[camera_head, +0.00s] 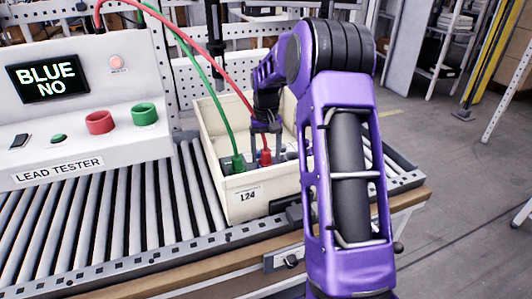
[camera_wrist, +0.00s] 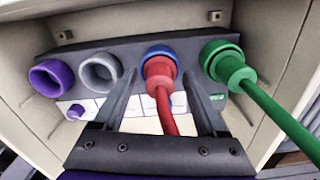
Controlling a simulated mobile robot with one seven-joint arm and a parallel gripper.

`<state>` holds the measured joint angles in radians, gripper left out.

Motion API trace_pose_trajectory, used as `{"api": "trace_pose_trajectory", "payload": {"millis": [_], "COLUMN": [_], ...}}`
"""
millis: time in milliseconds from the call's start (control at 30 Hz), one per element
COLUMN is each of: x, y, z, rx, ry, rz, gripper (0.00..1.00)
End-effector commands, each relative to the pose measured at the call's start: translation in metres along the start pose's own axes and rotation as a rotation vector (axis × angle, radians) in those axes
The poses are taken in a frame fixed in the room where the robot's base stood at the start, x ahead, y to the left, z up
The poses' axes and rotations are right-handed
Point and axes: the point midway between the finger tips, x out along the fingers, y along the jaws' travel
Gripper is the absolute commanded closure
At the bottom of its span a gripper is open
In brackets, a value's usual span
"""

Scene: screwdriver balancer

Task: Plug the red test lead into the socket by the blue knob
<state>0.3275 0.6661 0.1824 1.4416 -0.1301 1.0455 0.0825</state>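The red test lead's plug (camera_wrist: 160,72) stands at the blue-rimmed socket (camera_wrist: 158,50) in the wrist view; how deep it sits I cannot tell. In the head view the red plug (camera_head: 265,157) is inside the bin, below my gripper. My gripper (camera_wrist: 160,76) has one finger on each side of the red lead, with visible gaps, so it is open around it. A green lead's plug (camera_wrist: 232,70) stands at the green socket to the right. Purple (camera_wrist: 46,80) and grey (camera_wrist: 97,74) sockets are empty.
The cream bin (camera_head: 247,205) marked 124 stands on a roller conveyor (camera_head: 110,225). The lead tester (camera_head: 80,110), left of it, displays "BLUE NO". The green cable (camera_wrist: 285,122) runs close to the right finger.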

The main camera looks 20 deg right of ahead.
Motion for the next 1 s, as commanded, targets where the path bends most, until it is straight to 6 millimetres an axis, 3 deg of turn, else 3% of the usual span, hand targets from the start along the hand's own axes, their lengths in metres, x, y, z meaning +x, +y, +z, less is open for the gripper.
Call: {"api": "trace_pose_trajectory", "payload": {"millis": [233,367,1000], "x": [-0.001,-0.012,-0.153], "y": [0.0,0.0,0.0], "z": [0.0,-0.001,0.0], "rx": [0.0,0.0,0.0], "ry": [0.0,0.003,0.003], "rz": [0.0,0.0,0.0], "gripper": [0.26,0.26,0.26]}}
